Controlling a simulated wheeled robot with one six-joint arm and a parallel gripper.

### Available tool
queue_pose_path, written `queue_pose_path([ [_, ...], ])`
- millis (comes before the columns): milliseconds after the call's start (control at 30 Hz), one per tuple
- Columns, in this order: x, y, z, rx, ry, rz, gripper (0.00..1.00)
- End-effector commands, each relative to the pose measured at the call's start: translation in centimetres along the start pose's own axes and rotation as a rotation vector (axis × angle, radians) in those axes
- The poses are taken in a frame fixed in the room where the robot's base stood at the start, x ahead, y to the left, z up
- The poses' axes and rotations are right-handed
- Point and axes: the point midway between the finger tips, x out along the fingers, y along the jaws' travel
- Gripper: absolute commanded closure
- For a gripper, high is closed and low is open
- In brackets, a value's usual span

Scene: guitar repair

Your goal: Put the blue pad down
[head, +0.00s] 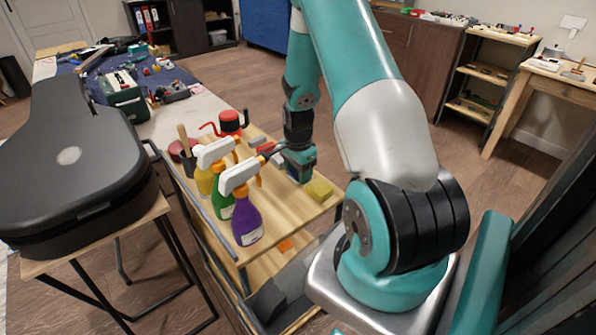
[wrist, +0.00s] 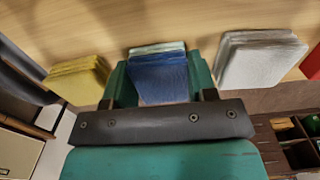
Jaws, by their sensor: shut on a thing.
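The blue pad (wrist: 162,80) shows between the two teal fingers of my gripper in the wrist view, with a paler edge along its far side. My gripper (head: 300,172) is shut on it, low over the wooden top of the cart (head: 283,215) in the head view. My gripper mostly hides the pad there. I cannot tell whether the pad touches the wood. A yellow pad (head: 319,190) lies to the right of my gripper in the head view; it is also at the left in the wrist view (wrist: 77,80). A whitish pad (wrist: 258,60) lies on the other side.
Purple (head: 247,220), green and yellow spray bottles stand on the cart's left side. A black guitar case (head: 70,165) lies on a stand at the left. Bare wood lies in front of my gripper.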

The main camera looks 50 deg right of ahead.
Motion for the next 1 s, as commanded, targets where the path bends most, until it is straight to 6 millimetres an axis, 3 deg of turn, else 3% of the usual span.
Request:
queue_pose_path([
  [33,0.3,0.0,0.0,0.000,0.000,0.001,0.74],
  [67,0.3,0.0,0.0,0.000,0.000,0.000,0.46],
  [167,0.2,0.0,0.0,0.000,0.000,0.000,0.23],
  [567,-0.8,-0.1,0.0,0.000,0.001,-0.002,0.22],
  [1000,-9.8,-0.1,0.0,0.000,0.002,-0.004,0.22],
])
